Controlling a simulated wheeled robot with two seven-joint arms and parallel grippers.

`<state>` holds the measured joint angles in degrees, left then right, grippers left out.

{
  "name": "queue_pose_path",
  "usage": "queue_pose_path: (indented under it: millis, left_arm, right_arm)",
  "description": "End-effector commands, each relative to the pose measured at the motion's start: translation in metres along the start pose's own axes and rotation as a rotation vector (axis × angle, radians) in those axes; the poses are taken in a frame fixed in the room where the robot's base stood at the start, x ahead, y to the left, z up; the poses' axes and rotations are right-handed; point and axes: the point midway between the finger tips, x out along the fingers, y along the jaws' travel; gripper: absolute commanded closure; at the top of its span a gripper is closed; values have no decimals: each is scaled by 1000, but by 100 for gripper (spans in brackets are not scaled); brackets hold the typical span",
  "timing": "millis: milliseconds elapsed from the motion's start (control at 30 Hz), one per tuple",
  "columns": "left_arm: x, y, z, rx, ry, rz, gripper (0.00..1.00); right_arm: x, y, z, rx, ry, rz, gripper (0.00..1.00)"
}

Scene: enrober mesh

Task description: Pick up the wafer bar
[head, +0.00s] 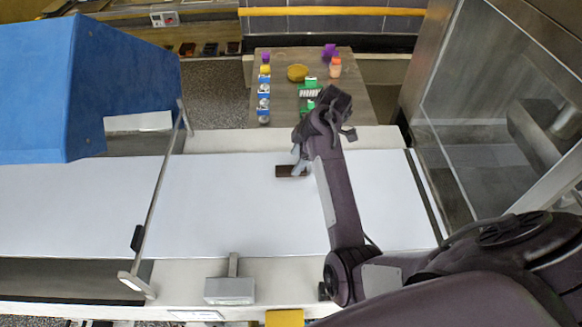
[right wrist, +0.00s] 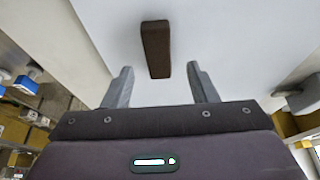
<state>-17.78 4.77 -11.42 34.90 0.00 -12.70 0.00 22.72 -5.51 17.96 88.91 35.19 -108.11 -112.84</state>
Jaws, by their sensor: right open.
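The wafer bar (head: 287,171) is a small dark brown block lying on the white belt (head: 230,215) in the head view. My right gripper (head: 299,163) is just above it and covers its right end. In the right wrist view the wafer bar (right wrist: 156,48) lies ahead of the two grey fingers of my right gripper (right wrist: 161,84), between their lines. The fingers are apart with nothing between them, so the gripper is open. My left gripper is not in view.
A blue hood (head: 80,85) covers the belt's left part. A metal bar (head: 160,200) crosses the belt. A glass-sided cabinet (head: 490,110) stands at the right. A wooden table (head: 285,95) with several small items stands behind. The belt around the bar is clear.

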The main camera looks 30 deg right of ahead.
Motion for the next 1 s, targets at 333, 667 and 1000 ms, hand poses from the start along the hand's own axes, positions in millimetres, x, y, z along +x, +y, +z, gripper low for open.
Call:
queue_pose_path:
  millis: [333,667,1000]
  left_arm:
    - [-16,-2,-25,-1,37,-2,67]
    - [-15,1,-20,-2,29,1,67]
    - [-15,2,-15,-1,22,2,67]
  right_arm:
    - [36,0,1,0,1,0,47]
    - [36,0,2,0,1,0,67]
    - [36,0,2,0,1,0,86]
